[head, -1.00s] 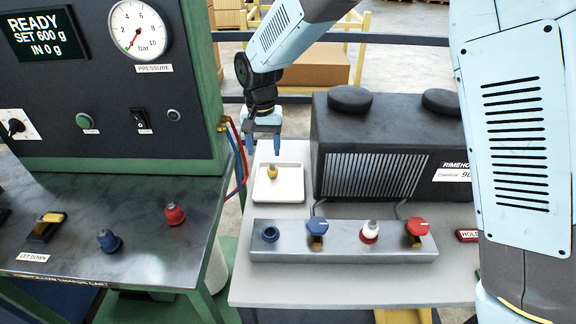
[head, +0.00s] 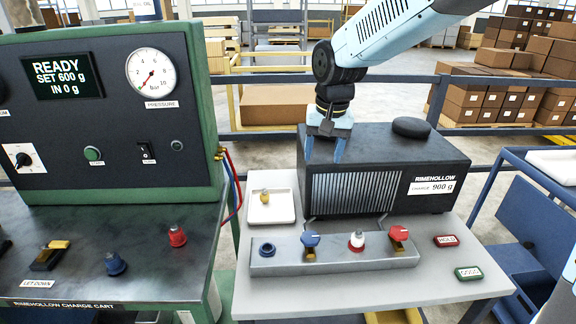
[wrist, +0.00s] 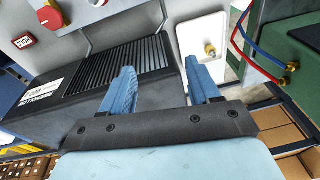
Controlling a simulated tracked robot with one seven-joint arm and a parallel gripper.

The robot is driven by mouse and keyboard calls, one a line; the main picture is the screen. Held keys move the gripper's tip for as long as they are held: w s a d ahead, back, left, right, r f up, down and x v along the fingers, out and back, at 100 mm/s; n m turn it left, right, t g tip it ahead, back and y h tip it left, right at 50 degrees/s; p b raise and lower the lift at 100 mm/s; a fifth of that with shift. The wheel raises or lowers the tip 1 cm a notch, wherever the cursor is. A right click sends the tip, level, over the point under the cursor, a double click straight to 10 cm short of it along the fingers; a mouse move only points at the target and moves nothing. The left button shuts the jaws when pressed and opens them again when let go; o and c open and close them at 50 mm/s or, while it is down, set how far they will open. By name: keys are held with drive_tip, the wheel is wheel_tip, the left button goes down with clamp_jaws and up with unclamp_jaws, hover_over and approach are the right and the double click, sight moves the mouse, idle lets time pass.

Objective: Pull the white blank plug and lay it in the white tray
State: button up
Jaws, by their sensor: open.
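The white blank plug (head: 357,240) stands upright in the grey valve block, on a red base, between a blue-knobbed valve and a red-knobbed valve. The white tray (head: 270,207) lies left of the black unit, behind the block's left end. A brass-coloured fitting (head: 265,197) stands in it. In the wrist view the tray (wrist: 189,70) and fitting (wrist: 210,48) show to the right. My gripper (head: 323,158) is open and empty, pointing down by the black unit's left part, behind and above the plug. Its two blue fingers (wrist: 163,80) are apart in the wrist view.
The black unit (head: 440,165) stands behind the valve block (head: 285,262). The charge cart (head: 60,255) with red and blue hoses is at the left. The trolley top in front of the block is clear.

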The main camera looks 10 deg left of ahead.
drive_tip(key=s+d+r+m+t, duration=0.1)
drive_tip(key=s+d+r, duration=0.25)
drive_tip(key=d, duration=0.65)
drive_tip(key=s+d+r+t, duration=0.15)
drive_tip(key=d+r, duration=0.25)
drive_tip(key=d, duration=0.5)
drive_tip(key=s+d+m+t+h, duration=0.1)
drive_tip(key=s+d, duration=1.1)
drive_tip(key=shift+s+t, duration=0.3)
drive_tip(key=shift+t, duration=0.05)
drive_tip(key=shift+a, duration=0.1)
